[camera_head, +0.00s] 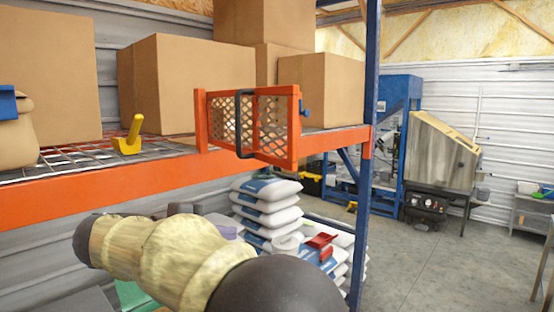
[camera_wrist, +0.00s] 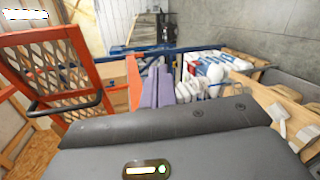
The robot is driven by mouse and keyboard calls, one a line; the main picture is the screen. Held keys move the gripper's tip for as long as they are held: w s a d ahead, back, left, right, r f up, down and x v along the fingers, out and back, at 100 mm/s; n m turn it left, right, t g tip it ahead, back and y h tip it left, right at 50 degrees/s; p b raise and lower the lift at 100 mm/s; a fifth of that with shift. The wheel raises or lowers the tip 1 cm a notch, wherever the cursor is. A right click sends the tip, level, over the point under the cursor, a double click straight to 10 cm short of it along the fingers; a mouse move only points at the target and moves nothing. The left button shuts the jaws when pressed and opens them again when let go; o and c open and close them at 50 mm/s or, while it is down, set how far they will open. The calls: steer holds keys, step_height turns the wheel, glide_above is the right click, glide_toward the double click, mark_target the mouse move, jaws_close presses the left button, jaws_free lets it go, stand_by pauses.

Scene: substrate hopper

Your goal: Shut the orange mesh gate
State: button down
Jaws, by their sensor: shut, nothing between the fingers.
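The orange mesh gate (camera_head: 275,122) stands at the front edge of the orange shelf, with a dark looped handle (camera_head: 240,125) on its face. It looks swung out from the shelf, its right end nearer to me and overlapping the beam. In the wrist view the gate (camera_wrist: 83,62) fills the upper left, with its handle (camera_wrist: 66,108) toward me. My gripper (camera_wrist: 158,82) shows there as two purplish fingers close together, shut and empty, to the right of the gate and apart from it. In the head view my arm covers most of the gripper.
Cardboard boxes (camera_head: 190,85) stand on the shelf behind the gate. A blue upright (camera_head: 371,80) rises right of the gate. White bags (camera_head: 268,205) are stacked below. The floor at right is open.

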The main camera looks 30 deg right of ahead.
step_height(320, 180, up, 14)
steer(key=s+a+m+g+h+p, duration=0.1)
steer(key=s+a+m+h+p, duration=0.1)
steer(key=m+h, duration=0.1)
steer(key=shift+s+a+m, duration=0.25)
steer(key=shift+a+m, duration=0.1)
steer(key=shift+m, duration=0.05)
steer(key=shift+r, duration=0.1)
steer(key=p, duration=0.7)
glide_toward(290, 154)
steer(key=d, duration=0.5)
steer(key=shift+w+d+r, duration=0.15)
steer(key=shift+w+r, duration=0.1)
steer(key=shift+w, duration=0.1)
steer(key=shift+w+d+f+p, duration=0.15)
steer(key=shift+d+p, duration=0.2)
steer(key=shift+d, duration=0.25)
steer(key=shift+d+f, duration=0.1)
steer(key=shift+d, duration=0.05)
steer(key=shift+d, duration=0.15)
